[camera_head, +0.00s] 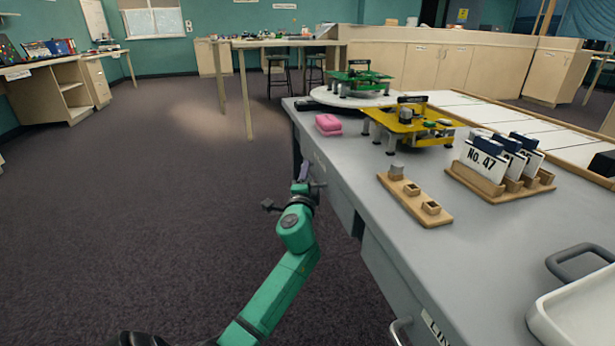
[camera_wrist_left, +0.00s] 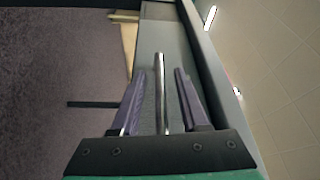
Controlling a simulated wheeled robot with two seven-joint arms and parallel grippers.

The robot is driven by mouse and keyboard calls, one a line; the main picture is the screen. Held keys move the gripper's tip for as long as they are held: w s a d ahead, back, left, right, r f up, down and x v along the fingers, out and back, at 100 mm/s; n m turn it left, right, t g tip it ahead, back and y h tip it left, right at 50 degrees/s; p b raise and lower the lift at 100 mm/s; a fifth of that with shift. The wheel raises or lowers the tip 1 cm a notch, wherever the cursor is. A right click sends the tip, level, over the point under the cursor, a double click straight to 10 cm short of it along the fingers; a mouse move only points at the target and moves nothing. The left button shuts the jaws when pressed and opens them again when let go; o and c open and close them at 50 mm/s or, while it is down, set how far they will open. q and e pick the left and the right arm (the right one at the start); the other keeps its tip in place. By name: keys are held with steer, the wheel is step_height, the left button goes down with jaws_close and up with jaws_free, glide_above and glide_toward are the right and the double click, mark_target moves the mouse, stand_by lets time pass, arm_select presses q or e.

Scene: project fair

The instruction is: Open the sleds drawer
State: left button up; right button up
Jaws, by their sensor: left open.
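The grey workbench (camera_head: 455,245) has drawer fronts along its left side. My left gripper (camera_head: 303,184) is beside that side, near its far end, below the bench top. In the left wrist view, the purple fingers of my left gripper (camera_wrist_left: 160,75) are open, one on each side of a metal bar handle (camera_wrist_left: 161,95). A gap shows between the bar and each finger. The bar stands before a grey drawer front (camera_wrist_left: 151,45), which looks flush. I cannot read which drawer this is. My right gripper is not in view.
A nearer drawer handle (camera_head: 400,331) sits beside a partly cut-off label (camera_head: 440,332). The bench top holds a wooden block tray (camera_head: 414,205), a yellow fixture (camera_head: 408,125), pink blocks (camera_head: 328,124) and a number-card rack (camera_head: 497,187). Carpet left of the bench is clear.

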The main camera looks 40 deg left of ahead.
arm_select(q)
jaws_close()
steer(key=shift+f, duration=0.1)
stand_by(1.2)
